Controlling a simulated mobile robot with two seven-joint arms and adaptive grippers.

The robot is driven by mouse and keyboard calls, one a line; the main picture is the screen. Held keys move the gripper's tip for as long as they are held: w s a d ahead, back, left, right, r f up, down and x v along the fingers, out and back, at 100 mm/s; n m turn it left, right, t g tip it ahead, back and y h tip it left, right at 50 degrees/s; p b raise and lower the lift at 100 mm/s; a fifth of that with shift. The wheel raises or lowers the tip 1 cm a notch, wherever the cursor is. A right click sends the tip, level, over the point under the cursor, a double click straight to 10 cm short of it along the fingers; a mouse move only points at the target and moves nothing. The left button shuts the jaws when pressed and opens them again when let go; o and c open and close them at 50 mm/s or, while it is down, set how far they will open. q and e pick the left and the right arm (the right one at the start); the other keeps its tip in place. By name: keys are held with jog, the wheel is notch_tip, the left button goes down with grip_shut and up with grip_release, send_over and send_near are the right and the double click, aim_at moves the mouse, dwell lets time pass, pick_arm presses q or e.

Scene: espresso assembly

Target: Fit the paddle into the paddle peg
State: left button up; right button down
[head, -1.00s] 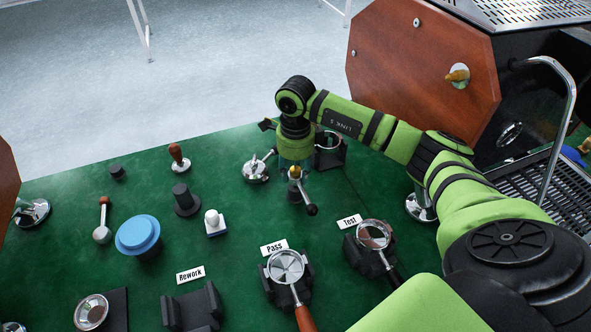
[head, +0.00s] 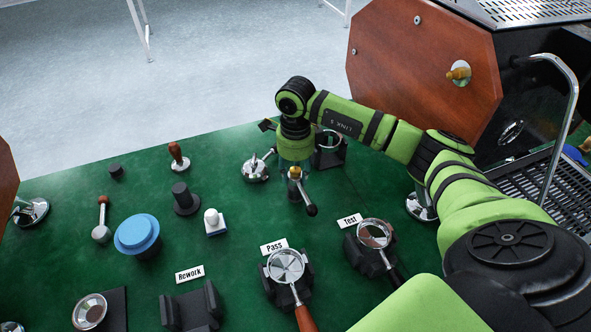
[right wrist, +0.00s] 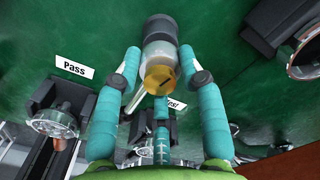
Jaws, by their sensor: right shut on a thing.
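My right gripper (head: 296,167) points down over the green table in the head view, with its fingers partly hidden under the wrist. It is shut on the paddle (head: 302,190), a short lever with a brass end, a silver middle and a black tip. The paddle is tilted, its black tip towards the bottom right. In the right wrist view the gripper's teal fingers (right wrist: 160,65) press on the paddle (right wrist: 159,50) from both sides, its brass end facing the camera. A brass peg, apparently the paddle peg (head: 458,74), stands out from the machine's wooden side panel, well apart from the paddle. My left gripper is not in view.
Portafilters rest in black stands at the Pass (head: 274,247) and Test (head: 349,221) labels. A chrome tool (head: 256,170) stands close left of the gripper. A blue round piece (head: 138,234) and several small tools stand further left. A curved chrome pipe (head: 566,110) rises at the right.

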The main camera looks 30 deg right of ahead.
jog(key=shift+s+f+b, duration=0.1)
jog(key=shift+f+b, duration=0.6)
jog(key=shift+f, duration=0.3)
dwell(1.2)
jog(key=c, duration=0.7)
grip_release()
jog(key=shift+r, duration=0.1)
jog(key=shift+r+p, duration=2.1)
jog(key=shift+r, duration=0.85)
